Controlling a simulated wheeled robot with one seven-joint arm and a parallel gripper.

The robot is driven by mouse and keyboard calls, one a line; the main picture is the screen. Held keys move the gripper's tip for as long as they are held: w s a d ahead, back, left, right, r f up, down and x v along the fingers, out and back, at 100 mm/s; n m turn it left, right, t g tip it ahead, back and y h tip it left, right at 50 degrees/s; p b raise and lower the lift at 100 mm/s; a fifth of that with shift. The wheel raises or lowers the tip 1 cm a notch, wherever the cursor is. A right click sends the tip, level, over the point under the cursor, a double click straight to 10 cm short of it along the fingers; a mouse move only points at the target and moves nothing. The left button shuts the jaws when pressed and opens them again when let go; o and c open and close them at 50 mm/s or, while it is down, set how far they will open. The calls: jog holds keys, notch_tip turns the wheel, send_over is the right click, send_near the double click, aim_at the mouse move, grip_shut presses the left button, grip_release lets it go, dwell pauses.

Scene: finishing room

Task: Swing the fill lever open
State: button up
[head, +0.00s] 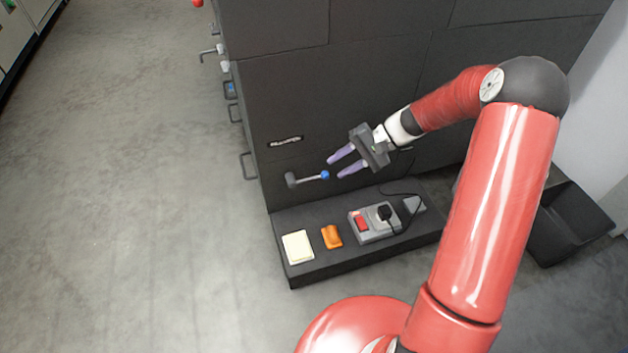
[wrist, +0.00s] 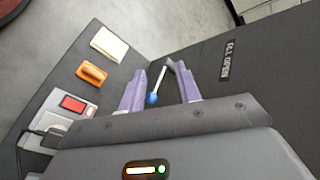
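The fill lever (head: 308,178) is a thin grey rod on the dark cabinet front. It has a dark pivot at its left end and a blue ball knob (head: 325,175) at its right end, and it lies nearly level. My gripper (head: 340,167) is open, with purple fingers, just right of the knob. In the wrist view the lever (wrist: 161,79) and its blue knob (wrist: 152,98) show between my two open fingers (wrist: 160,92). I cannot tell whether either finger touches the knob.
A labelled plate (head: 286,141) is on the cabinet (head: 290,90) above the lever; part of it reads "OPEN". Below, a dark ledge (head: 290,270) holds a pale pad (head: 298,246), an orange object (head: 331,236) and a grey box with a red switch (head: 362,222) and black plug. Open floor lies left.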

aim_at(323, 177)
jog(key=w+f+m+y, duration=0.1)
jog(key=f, duration=0.2)
jog(key=w+f+m+t+y+b, duration=0.1)
jog(key=w+f+y, duration=0.1)
jog(key=f, duration=0.2)
jog(key=w+f+m+t+y, duration=0.1)
jog(key=w+f+y, duration=0.1)
jog(key=f, duration=0.1)
jog(key=shift+w+d+f+b, duration=0.1)
jog(key=shift+f+b, duration=0.2)
jog(key=x, duration=0.7)
jog(key=shift+a+b, duration=0.3)
jog(key=shift+a, duration=0.05)
jog(key=shift+c, duration=0.2)
grip_shut()
